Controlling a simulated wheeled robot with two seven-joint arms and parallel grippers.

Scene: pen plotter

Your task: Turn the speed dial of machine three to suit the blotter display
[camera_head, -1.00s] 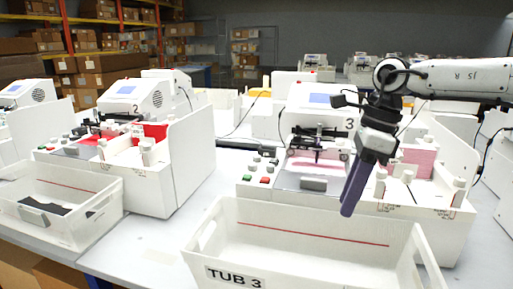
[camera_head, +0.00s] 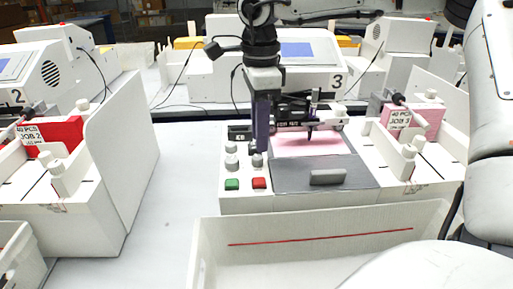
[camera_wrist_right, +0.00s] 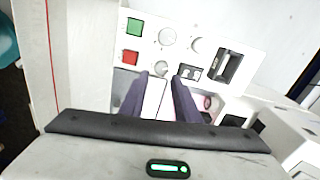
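Machine three (camera_head: 325,62) stands in the middle of the head view, with a "3" on its front and a blue screen (camera_head: 297,49). Its left control panel has several grey knobs, a green button (camera_head: 232,184), a red button (camera_head: 259,183) and a small dark display (camera_head: 239,133), whose characters I cannot read surely. My right gripper (camera_head: 262,148) points down over the panel's right-hand knob (camera_head: 257,161). In the right wrist view its dark fingers (camera_wrist_right: 159,78) are apart, with that knob (camera_wrist_right: 161,68) at the gap between the tips. Contact is unclear. My left gripper is not in view.
A white tub (camera_head: 215,250) with a red line stands in front of the machine. A pink paper stack (camera_head: 415,122) is at its right. Machine two (camera_head: 45,80), with a tall side wall (camera_head: 120,150), stands at left. The table between (camera_head: 180,190) is clear.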

